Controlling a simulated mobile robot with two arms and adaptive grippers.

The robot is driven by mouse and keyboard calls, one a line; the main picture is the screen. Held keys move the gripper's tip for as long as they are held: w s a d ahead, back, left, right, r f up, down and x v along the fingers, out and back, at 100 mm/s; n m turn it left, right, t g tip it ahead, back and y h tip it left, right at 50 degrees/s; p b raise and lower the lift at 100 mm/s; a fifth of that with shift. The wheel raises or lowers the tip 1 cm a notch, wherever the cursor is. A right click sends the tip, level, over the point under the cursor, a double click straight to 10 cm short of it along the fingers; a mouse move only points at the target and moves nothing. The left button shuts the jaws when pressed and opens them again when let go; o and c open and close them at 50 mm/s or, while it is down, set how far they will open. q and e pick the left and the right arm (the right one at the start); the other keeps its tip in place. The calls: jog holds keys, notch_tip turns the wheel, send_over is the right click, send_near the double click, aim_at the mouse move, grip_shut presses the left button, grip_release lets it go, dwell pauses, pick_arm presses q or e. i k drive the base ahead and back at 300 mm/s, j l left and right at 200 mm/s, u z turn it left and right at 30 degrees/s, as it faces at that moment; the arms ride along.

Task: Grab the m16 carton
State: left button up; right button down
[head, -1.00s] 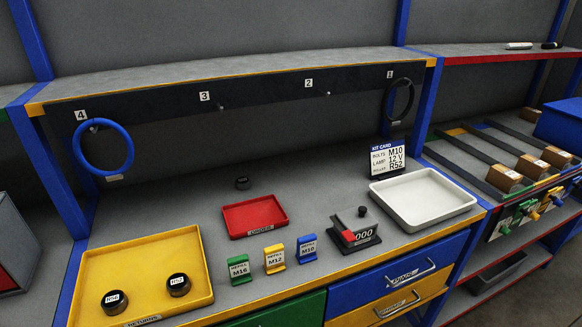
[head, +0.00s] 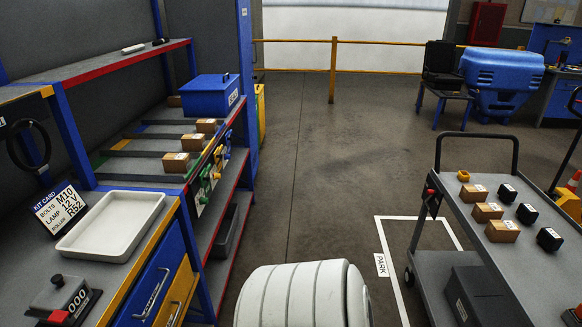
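Several small brown cartons with white labels are in view, and their print is too small to read. On the left rack, one carton (head: 176,162) lies nearest, another carton (head: 193,142) is behind it, and a third carton (head: 207,126) is farther back. On the cart at right are a front carton (head: 502,231), a middle carton (head: 487,211) and a back carton (head: 475,193). I cannot tell which is the M16 one. Neither gripper is in view.
The grey cart (head: 540,262) also carries several black boxes (head: 549,239). A white tray (head: 112,228) and a kit card (head: 61,208) sit on the left bench. A blue bin (head: 209,95) is on the rack. Open floor (head: 310,150) lies between rack and cart.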

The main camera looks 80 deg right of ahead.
aim_at(497, 231)
jog(key=z, duration=4.1)
jog(key=i+l, duration=0.2)
jog(key=i+l+u, duration=0.3)
jog(key=l, duration=0.35)
jog(key=i+l+u, duration=0.15)
jog(key=l, duration=0.2)
jog(key=i+l+u, duration=0.2)
jog(key=l, duration=0.2)
